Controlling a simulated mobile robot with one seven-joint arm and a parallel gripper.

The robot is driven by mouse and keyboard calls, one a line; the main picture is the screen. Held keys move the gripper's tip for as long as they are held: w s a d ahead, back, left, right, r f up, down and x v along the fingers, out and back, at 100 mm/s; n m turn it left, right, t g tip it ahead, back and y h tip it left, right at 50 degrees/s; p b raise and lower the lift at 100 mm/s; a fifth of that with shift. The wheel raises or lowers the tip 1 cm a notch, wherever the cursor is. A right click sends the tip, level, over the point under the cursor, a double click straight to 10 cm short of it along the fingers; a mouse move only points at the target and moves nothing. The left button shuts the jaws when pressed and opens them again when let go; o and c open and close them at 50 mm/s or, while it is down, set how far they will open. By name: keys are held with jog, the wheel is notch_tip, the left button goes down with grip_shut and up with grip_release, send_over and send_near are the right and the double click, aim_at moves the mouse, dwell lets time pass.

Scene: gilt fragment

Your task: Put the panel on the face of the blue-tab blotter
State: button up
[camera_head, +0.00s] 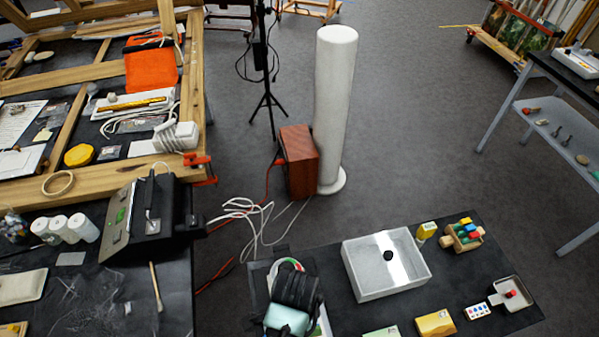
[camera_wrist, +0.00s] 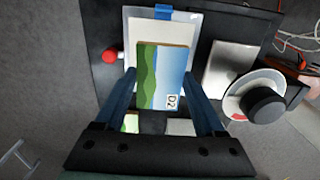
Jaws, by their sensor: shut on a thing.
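The panel (camera_wrist: 160,72), a painted green and blue rectangle marked D2, is between the two dark blue fingers of my gripper (camera_wrist: 159,78) in the wrist view. My gripper is shut on it. Behind the panel lies a white blotter (camera_wrist: 134,28) with a blue tab (camera_wrist: 163,12) at its top edge. The panel overlaps the middle of the blotter in this view. I cannot tell whether they touch. In the head view I cannot make out the panel or this blotter for certain.
In the wrist view, a red knob (camera_wrist: 109,56) is left of the blotter; a white plate (camera_wrist: 232,70) and a round black knob (camera_wrist: 263,106) are right. In the head view, a white tray (camera_head: 385,288) and a wooden block rack (camera_head: 463,236) stand on the dark table.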

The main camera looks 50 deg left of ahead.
jog(key=shift+s+d+f, duration=0.1)
jog(key=shift+s+f, duration=0.05)
jog(key=shift+f, duration=2.85)
jog(key=shift+f, duration=0.2)
jog(key=o, duration=1.3)
jog(key=shift+r, duration=0.1)
jog(key=shift+o, duration=0.2)
